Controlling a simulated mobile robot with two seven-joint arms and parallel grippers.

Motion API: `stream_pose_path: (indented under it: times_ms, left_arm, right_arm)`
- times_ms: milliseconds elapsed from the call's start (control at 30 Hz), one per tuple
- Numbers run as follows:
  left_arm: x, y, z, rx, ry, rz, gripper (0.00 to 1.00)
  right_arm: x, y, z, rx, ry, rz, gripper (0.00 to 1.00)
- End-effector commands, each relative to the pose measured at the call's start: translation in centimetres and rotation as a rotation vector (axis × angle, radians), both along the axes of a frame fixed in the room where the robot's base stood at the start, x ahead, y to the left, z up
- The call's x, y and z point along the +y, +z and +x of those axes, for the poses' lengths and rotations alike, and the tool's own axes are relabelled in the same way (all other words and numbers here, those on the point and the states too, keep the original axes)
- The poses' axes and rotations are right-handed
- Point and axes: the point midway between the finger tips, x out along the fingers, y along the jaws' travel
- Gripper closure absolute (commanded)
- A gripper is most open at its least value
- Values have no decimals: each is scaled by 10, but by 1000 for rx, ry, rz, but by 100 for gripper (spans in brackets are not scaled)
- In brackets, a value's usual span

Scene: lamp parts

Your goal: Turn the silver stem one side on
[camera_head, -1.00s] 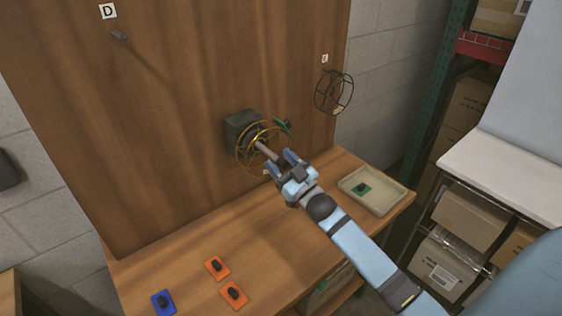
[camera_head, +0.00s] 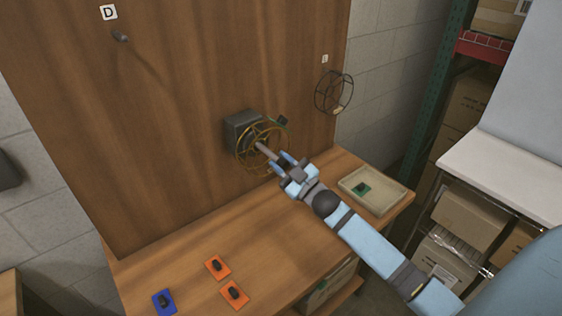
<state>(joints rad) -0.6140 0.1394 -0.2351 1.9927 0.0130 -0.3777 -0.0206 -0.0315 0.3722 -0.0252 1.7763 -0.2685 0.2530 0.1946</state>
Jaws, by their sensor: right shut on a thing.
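The silver stem (camera_head: 264,149) sticks out from a dark box (camera_head: 238,128) on the upright wooden board, through the middle of a yellow wire ring (camera_head: 246,155). My right gripper (camera_head: 284,162) is at the stem's outer end and shut on it; its fingers partly hide that end. A small green and black piece (camera_head: 281,121) sits at the ring's upper right. My left gripper is not in view.
A dark wire ring (camera_head: 333,92) hangs on the board at right. A bare peg (camera_head: 121,37) is below label D. Orange tiles (camera_head: 234,294) and a blue tile (camera_head: 163,302) lie on the table. A beige tray (camera_head: 376,204) holds a green tile.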

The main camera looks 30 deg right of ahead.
Motion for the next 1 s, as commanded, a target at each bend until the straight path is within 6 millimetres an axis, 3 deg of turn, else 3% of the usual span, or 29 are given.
stream_pose_path:
  times_ms: [600, 1000]
  left_arm:
    - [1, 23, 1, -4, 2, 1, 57]
    - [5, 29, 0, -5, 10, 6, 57]
  right_arm:
    - [-1, 1, 0, -42, 1, -556, 96]
    - [0, 0, 0, -58, 1, -750, 96]
